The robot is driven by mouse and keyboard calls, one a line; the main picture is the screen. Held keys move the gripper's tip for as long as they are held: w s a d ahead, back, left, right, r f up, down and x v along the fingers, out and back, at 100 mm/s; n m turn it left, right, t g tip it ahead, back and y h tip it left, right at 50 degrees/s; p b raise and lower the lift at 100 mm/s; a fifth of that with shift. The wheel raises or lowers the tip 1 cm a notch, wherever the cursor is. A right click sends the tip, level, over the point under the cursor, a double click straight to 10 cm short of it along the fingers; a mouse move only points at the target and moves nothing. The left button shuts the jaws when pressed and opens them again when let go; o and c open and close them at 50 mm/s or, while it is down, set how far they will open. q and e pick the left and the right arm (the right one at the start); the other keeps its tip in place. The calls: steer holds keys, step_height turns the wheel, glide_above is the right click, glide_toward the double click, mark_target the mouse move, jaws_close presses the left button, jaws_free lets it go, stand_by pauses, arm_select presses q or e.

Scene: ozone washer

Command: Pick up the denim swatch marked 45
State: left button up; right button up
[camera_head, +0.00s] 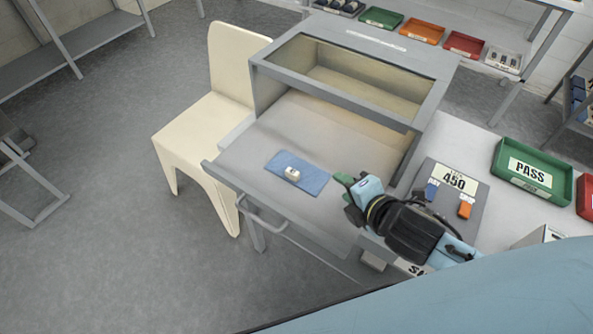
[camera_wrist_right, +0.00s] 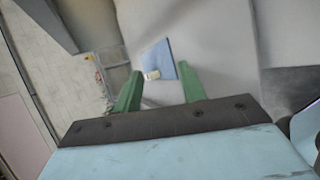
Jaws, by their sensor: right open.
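A blue denim swatch (camera_head: 313,178) lies flat on the grey pulled-out tray (camera_head: 245,155) of the washer. A small white object (camera_head: 292,174) sits on it; I cannot read any 45 mark. In the right wrist view the swatch (camera_wrist_right: 160,54) lies beyond the fingertips, with the white piece (camera_wrist_right: 152,75) at its near edge. My right gripper (camera_head: 343,186) has green fingers and is just right of the swatch, apart from it. In the wrist view the gripper (camera_wrist_right: 160,72) is open with nothing between its fingers. My left gripper is not in view.
The washer's glass-topped housing (camera_head: 434,107) rises behind the tray. A tray handle (camera_head: 262,218) juts out front. A grey pad labelled 450 (camera_head: 477,184) and a green PASS bin (camera_head: 500,160) are at right. A cream chair (camera_head: 190,130) stands left. Several coloured trays (camera_head: 421,31) line the back.

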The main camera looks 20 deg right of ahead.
mark_target(296, 173)
steer(key=n, duration=0.2)
steer(key=w+n+y, duration=0.1)
steer(key=n, duration=0.1)
steer(key=n+t, duration=0.1)
steer(key=n, duration=0.1)
steer(key=shift+w+a+r+y, duration=0.1)
steer(key=shift+w+r+y, duration=0.2)
steer(key=shift+y, duration=0.1)
steer(key=n+y, duration=0.1)
steer(key=n, duration=0.3)
steer(key=shift+w+a+r, duration=0.1)
steer(key=shift+w, duration=0.05)
steer(key=n+y, duration=0.1)
steer(key=n, duration=0.3)
steer(key=shift+n+y, duration=0.4)
steer(key=n, duration=0.2)
steer(key=n+g+y, duration=0.1)
steer(key=n, duration=0.1)
steer(key=s+n+y, duration=0.1)
steer(key=n, duration=0.1)
steer(key=shift+d+f+g, duration=0.3)
steer(key=shift+n, duration=0.4)
steer(key=x, duration=0.7)
steer(key=shift+w+a+f, duration=0.1)
steer(key=shift+a+f, duration=0.05)
steer(key=shift+a, duration=0.1)
steer(key=x, duration=0.5)
steer(key=shift+w+a, duration=0.15)
steer(key=shift+a, duration=0.35)
jaws_close()
